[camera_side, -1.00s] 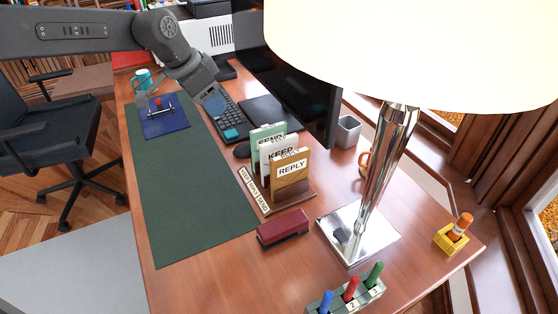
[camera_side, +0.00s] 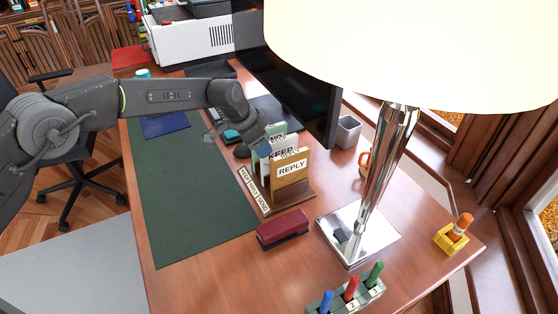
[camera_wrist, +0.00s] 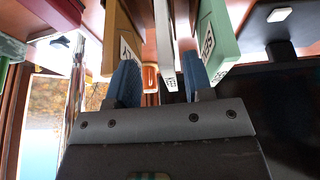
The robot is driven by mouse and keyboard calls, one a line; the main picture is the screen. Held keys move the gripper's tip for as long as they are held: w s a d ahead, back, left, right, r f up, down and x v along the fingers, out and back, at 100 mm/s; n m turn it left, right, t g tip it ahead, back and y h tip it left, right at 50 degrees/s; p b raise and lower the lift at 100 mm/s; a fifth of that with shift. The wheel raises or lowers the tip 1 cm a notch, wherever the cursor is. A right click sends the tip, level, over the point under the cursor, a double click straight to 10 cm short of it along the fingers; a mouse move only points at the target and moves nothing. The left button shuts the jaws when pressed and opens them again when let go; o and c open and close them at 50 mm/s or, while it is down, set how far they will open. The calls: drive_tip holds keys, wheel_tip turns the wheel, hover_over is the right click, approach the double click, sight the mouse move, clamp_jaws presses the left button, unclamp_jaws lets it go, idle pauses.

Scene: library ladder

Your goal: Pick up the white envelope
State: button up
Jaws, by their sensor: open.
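The white envelope (camera_side: 283,153), labelled KEEP, stands upright in a wooden letter rack (camera_side: 292,197) between a brown REPLY envelope (camera_side: 291,180) and a green envelope (camera_side: 277,128). In the wrist view the white envelope (camera_wrist: 164,45) is seen edge-on in the middle, with the brown envelope (camera_wrist: 119,40) to its left and the green one (camera_wrist: 214,42) to its right. My gripper (camera_wrist: 162,78) is open, with a blue finger on each side of the white envelope's line. I cannot tell whether the envelope's edge is between the fingertips. In the side view my arm hides part of the rack.
A maroon stapler (camera_side: 283,229) sits in front of the rack. The lamp's shiny stem (camera_side: 383,165) rises to its right, and the monitor (camera_side: 325,105) stands behind. A pen stand (camera_side: 345,300) is at the front. The green desk mat (camera_side: 185,210) is largely clear.

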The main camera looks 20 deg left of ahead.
sight(287, 144)
drive_tip(key=x, duration=0.5)
drive_tip(key=shift+w+a, duration=0.1)
drive_tip(key=shift+w, duration=0.25)
clamp_jaws()
